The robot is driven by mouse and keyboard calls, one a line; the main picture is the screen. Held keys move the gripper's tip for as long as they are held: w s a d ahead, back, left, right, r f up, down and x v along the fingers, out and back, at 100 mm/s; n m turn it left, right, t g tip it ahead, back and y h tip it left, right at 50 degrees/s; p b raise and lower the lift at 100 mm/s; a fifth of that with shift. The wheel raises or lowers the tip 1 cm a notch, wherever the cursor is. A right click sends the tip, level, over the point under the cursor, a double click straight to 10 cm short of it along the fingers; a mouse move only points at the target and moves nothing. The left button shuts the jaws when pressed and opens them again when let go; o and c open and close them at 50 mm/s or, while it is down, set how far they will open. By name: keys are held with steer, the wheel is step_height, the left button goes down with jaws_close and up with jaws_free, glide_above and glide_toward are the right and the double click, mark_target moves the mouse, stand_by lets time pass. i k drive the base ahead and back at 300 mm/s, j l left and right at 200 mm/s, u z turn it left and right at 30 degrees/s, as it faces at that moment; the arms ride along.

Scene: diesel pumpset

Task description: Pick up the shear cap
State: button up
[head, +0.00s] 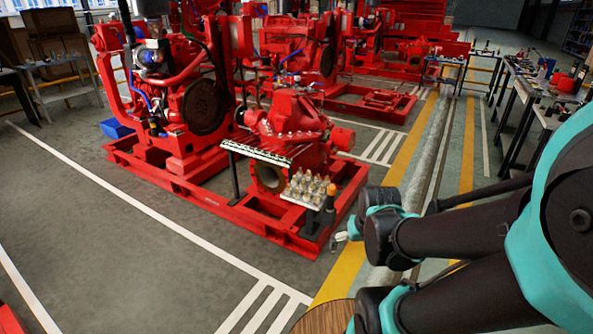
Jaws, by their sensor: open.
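Several small silvery, pale-topped pieces stand in rows on a small tray (301,203) at the front of the red pumpset; they may be caps (310,183), but they are too small to tell. I cannot make out which thing is the shear cap. An orange-topped piece (331,190) stands at the tray's right end. My gripper (340,238) is small in view, at the end of my black and teal arm, right of and below the tray. It is apart from the tray, open, and nothing shows in it.
The red pump (292,118) and its red base frame (268,222) stand behind and around the tray. A narrow rack (262,153) with thin dark pieces is just left of it. Workbenches (536,86) line the right side. The grey floor at front left is clear.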

mark_target(316, 200)
steer(key=i+u, duration=0.15)
steer(key=i, duration=0.25)
steer(key=i+l+u, duration=0.1)
steer(key=i, duration=0.3)
steer(key=i+l+u, duration=0.15)
steer(key=i, duration=0.25)
steer(key=k+j+z, duration=0.1)
steer(key=j+z, duration=0.2)
steer(key=k+j+z, duration=0.1)
steer(key=j+z, duration=0.2)
steer(key=j, duration=0.2)
steer(key=k+j+z, duration=0.15)
steer(key=j+z, duration=0.15)
steer(key=j, duration=0.05)
